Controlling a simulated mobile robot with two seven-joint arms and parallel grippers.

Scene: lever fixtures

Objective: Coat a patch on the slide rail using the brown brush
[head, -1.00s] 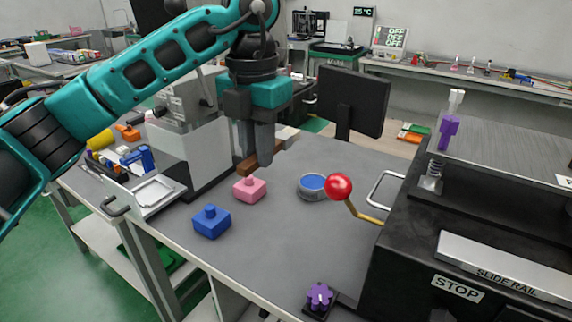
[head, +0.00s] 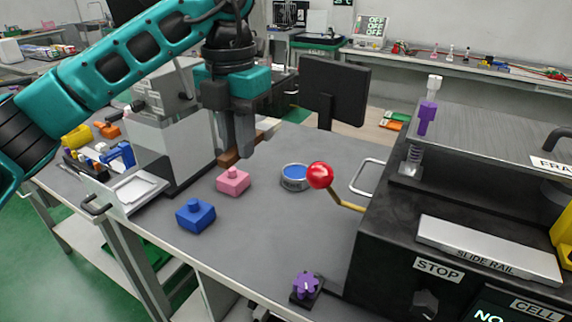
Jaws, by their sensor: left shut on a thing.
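My left gripper (head: 238,150) points down above the table, shut on the brown brush (head: 229,159), a brown block showing between and beside its fingers. The brush's lower side and bristles cannot be made out. The slide rail (head: 490,248) is a pale metal plate labelled SLIDE RAIL, on top of the black machine at the right, well apart from the gripper. A round tin (head: 296,183) with a blue top stands on the table between the brush and the machine. My right gripper is not in view.
A pink block (head: 233,181) and a blue block (head: 196,215) sit on the table near the gripper. A red ball lever (head: 320,175), a metal handle (head: 366,178) and a purple knob (head: 306,285) stick out by the black machine. A dark monitor (head: 334,92) stands behind.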

